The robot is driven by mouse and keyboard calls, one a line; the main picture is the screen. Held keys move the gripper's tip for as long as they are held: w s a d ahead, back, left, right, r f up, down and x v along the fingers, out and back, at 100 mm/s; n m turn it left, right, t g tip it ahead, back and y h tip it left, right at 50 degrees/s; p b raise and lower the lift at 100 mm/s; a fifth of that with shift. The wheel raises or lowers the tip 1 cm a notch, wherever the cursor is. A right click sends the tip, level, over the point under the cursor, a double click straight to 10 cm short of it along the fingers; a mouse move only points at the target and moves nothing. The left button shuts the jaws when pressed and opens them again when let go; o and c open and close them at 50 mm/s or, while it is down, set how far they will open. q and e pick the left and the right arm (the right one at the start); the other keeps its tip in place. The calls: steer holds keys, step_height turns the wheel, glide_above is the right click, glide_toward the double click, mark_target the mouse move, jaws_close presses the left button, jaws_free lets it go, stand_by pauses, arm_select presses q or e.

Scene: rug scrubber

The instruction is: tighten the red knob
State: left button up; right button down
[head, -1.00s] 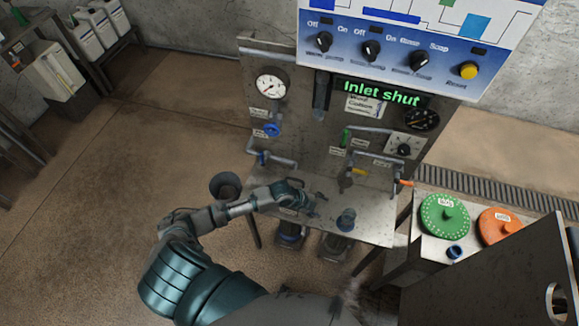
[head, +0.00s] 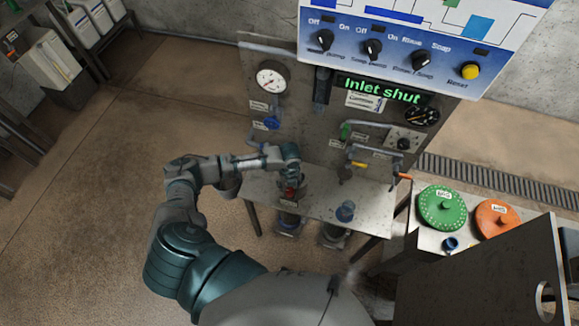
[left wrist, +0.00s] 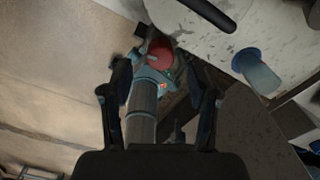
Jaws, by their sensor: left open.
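The red knob (left wrist: 160,52) sits on top of a grey-blue cylindrical fitting (left wrist: 143,105) by the edge of the steel shelf. In the head view only a small part of the red knob (head: 290,192) shows below my left gripper (head: 291,180). In the left wrist view my left gripper (left wrist: 162,98) is open, with one finger on each side of the fitting and the knob a little beyond the fingertips. I cannot tell whether a finger touches the fitting. My right gripper is not in view.
A blue fitting (head: 345,211) stands right of the gripper on the shelf (head: 318,205). The panel (head: 330,150) behind carries a gauge (head: 271,80), pipes and valves. A display reads "Inlet shut" (head: 378,90). Green (head: 442,208) and orange (head: 495,218) lids stand at right.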

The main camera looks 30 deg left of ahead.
mark_target(290, 190)
arm_select(q)
step_height(290, 190, down, 4)
steer(key=shift+s+d, duration=0.1)
steer(key=shift+d, duration=0.05)
steer(key=shift+f+m, duration=0.35)
steer(key=shift+m, duration=0.15)
steer(key=m, duration=0.8)
step_height(290, 190, up, 18)
steer(key=b, duration=0.1)
steer(key=shift+f+b, duration=0.25)
steer(key=shift+b, duration=0.1)
